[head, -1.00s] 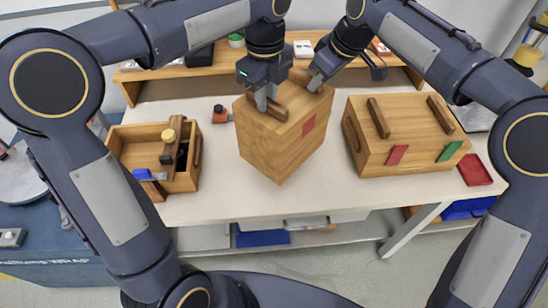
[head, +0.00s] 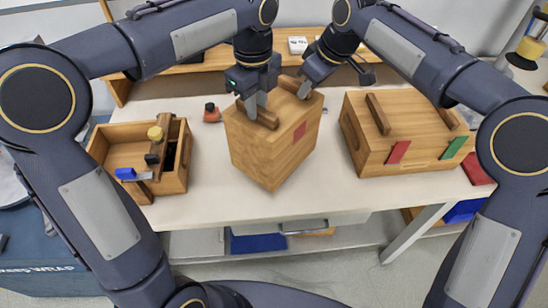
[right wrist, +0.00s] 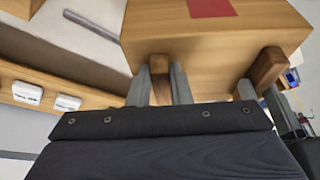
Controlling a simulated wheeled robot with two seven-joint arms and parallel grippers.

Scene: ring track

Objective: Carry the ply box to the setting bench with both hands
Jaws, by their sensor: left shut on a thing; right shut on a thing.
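The ply box (head: 268,152), a wooden block-shaped box with a red patch, is between my two grippers over the white-topped bench (head: 225,200). It is turned with a corner towards me. My left gripper (head: 262,108) is shut on its nearer left handle. My right gripper (head: 306,88) is shut on its farther right handle. In the right wrist view the box (right wrist: 215,45) shows, with my right gripper's fingers (right wrist: 162,88) at a wooden handle. Whether the box's underside touches the bench top I cannot tell.
An open wooden tray (head: 125,155) with tools stands left on the bench. A second wooden box (head: 400,135) with red and green patches stands right, near a red dish (head: 478,170). A small red-and-black item (head: 211,114) lies behind left. A wooden shelf (head: 200,66) runs along the back.

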